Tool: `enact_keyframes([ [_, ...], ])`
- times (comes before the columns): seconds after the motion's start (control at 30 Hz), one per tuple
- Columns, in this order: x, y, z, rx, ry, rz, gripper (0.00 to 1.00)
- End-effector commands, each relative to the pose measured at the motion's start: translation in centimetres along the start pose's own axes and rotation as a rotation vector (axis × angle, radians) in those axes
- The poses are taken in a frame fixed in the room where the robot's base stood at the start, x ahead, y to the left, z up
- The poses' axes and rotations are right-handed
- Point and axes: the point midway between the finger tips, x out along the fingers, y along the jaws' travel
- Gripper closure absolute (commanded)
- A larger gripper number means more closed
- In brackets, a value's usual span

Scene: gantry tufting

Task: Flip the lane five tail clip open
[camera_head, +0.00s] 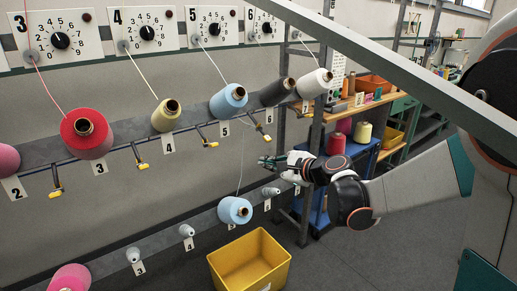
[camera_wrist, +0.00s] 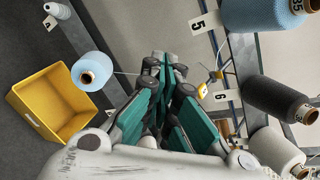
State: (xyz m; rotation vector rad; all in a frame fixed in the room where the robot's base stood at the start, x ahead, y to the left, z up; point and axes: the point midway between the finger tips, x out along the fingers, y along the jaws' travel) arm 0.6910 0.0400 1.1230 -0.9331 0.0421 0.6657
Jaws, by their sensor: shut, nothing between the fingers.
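Yellow clips with dark arms hang along the upper rail. One clip (camera_head: 210,143) hangs between the number 4 and 5 plates, another clip (camera_head: 266,136) right of the number 5 plate (camera_head: 223,129). I cannot tell which belongs to lane five, or their open state. In the wrist view, a clip (camera_wrist: 204,89) shows between the 5 plate (camera_wrist: 204,22) and 6 plate (camera_wrist: 221,97), right of my fingers and apart from them. My gripper (camera_head: 265,161) is shut and empty, below the rail; its teal fingers (camera_wrist: 169,65) show in the wrist view.
A blue cone (camera_head: 228,101) sits above plate 5. A lower blue cone (camera_head: 235,210), with a thin thread rising from it, sits left of and below my gripper. A yellow bin (camera_head: 249,262) stands on the floor. A shelf rack (camera_head: 350,150) stands behind my arm.

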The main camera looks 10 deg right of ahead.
Motion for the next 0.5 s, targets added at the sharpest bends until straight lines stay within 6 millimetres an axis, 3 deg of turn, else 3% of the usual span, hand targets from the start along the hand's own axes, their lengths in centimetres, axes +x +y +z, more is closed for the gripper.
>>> enact_keyframes([
  [0.2, 3.0, -1.3, -4.0, 0.279, -0.078, -0.096, 1.0],
  [0.5, 5.5, -2.0, -9.8, 0.649, -0.207, -0.207, 1.0],
])
